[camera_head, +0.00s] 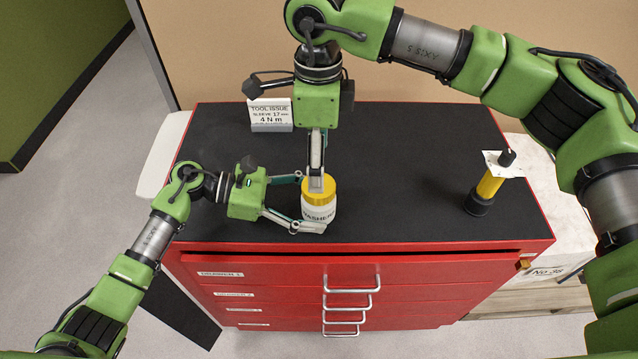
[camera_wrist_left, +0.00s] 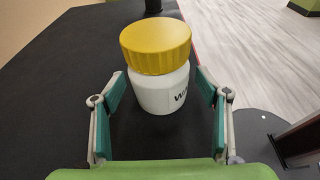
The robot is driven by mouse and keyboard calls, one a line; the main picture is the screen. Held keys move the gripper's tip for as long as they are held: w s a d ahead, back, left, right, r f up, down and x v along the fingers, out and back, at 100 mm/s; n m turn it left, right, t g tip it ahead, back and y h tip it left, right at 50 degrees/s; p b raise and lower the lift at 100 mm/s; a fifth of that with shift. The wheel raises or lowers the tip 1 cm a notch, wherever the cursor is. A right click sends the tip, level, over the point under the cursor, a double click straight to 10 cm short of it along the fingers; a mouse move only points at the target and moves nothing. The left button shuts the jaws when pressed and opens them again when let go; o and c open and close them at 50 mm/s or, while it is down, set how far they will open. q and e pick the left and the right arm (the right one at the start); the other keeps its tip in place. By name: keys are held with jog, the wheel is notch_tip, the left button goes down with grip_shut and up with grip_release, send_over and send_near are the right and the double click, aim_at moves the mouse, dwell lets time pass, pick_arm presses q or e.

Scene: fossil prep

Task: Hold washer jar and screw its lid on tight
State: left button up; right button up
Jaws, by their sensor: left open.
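The washer jar (camera_head: 318,213) is white with a dark label and stands upright on the black cabinet top. Its yellow lid (camera_head: 320,194) sits on it and looks level; I cannot tell how tight it is. The jar (camera_wrist_left: 162,97) and lid (camera_wrist_left: 156,47) also show in the left wrist view. My left gripper (camera_head: 311,202) is open, with its fingers toward either side of the jar and gaps beside it in the wrist view (camera_wrist_left: 160,88). My right gripper (camera_head: 316,184) points down over the lid. Its fingers are seen edge-on, so their opening and any contact are unclear.
A tool-issue sign (camera_head: 270,115) stands at the back left. A yellow and black tool (camera_head: 487,188) stands upright at the right. The red drawer cabinet (camera_head: 340,270) has its front edge just before the jar. The black top between jar and tool is clear.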

pick_arm(q)
jog(key=v, duration=1.2)
